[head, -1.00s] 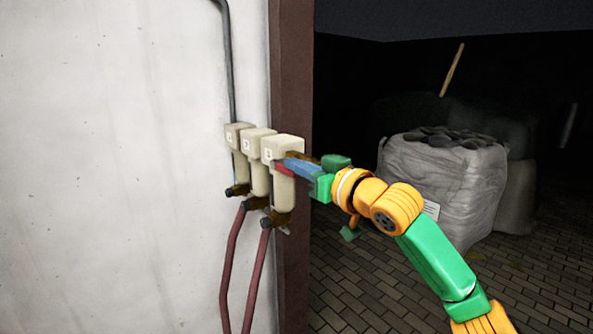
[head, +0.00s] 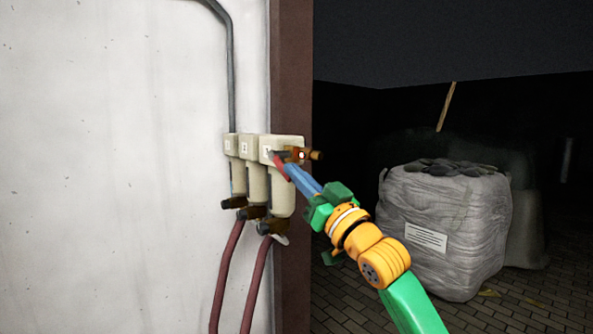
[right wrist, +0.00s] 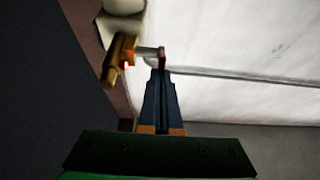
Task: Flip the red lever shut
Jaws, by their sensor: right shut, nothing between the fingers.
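The red lever (head: 280,168) shows as a small red strip at the front of the nearest pale housing, the right one of three on the wall. Its far part and exact angle are hard to make out. My right gripper (head: 288,168) is shut and empty, its blue fingers pointing up and left with the tips at the lever. In the right wrist view the shut fingertips (right wrist: 160,72) are right by a dark red end (right wrist: 162,59) of a short grey stem; I cannot tell whether they touch. My left gripper is not in view.
A brass fitting (head: 301,155) sticks out right of the housing (head: 285,145), close to my fingers. Two dark red hoses (head: 256,285) hang below the housings. A brown door post (head: 291,90) stands behind. A large wrapped sack (head: 445,225) stands right on the paved floor.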

